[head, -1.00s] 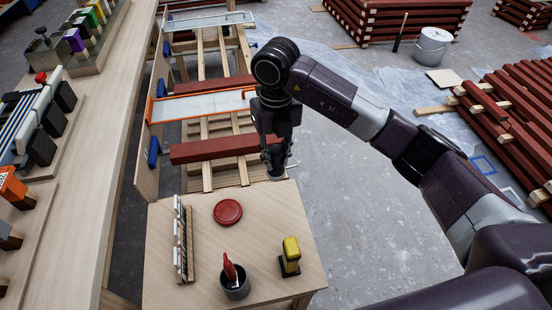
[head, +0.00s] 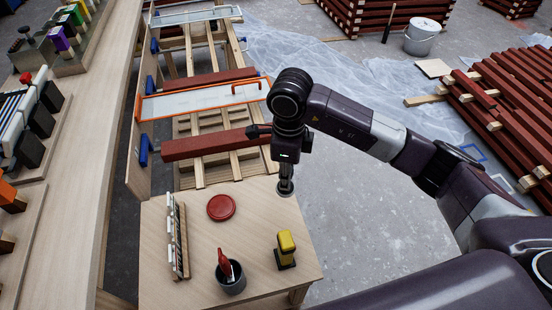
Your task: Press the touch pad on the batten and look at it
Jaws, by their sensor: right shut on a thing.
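My right gripper (head: 284,168) points down over the back right edge of the small wooden table. It is shut on a grey tool with a round, flat foot (head: 286,190), which looks like the touch pad; the fingers hide its upper part. The foot's underside is not visible. The nearest red batten (head: 208,145) lies across wooden rails beyond the table, its right end partly behind my gripper. The tool is apart from the batten, nearer to me and lower in the picture. A second red batten (head: 212,78) lies farther back. My left gripper is not in view.
A red disc (head: 221,207), a yellow-handled block (head: 286,250), a grey cup (head: 231,282) with a red-handled tool and a leaning strip rack (head: 177,236) stand on the table. An orange-framed panel (head: 200,101) lies between the battens.

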